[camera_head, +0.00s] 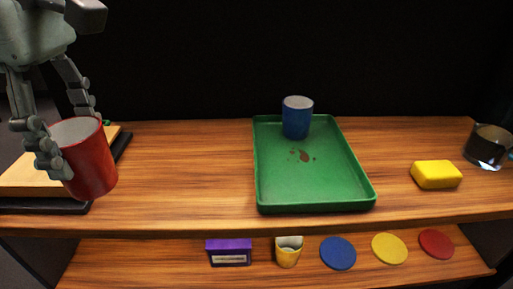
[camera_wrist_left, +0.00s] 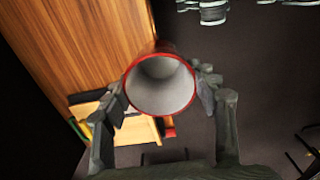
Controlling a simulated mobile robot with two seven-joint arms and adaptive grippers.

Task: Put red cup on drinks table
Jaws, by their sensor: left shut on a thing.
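The red cup (camera_head: 92,168), with a pale grey inside, is held in my left gripper (camera_head: 66,133) at the left of the head view. The fingers close around its sides. The cup is tilted a little and appears in front of the left end of the wooden tabletop (camera_head: 190,170). In the left wrist view, the cup (camera_wrist_left: 160,85) shows its open mouth and red rim between the two fingers (camera_wrist_left: 161,92). It looks empty. My right gripper is out of view. I cannot tell which surface is the drinks table.
A green tray (camera_head: 265,190) holds a blue cup (camera_head: 297,118). A yellow block (camera_head: 436,174) and a glass-like cup (camera_head: 488,147) stand right. A light wooden board (camera_head: 32,181) lies left. A lower shelf (camera_head: 160,262) holds a purple box (camera_head: 229,251), yellow cup (camera_head: 288,255) and coloured discs.

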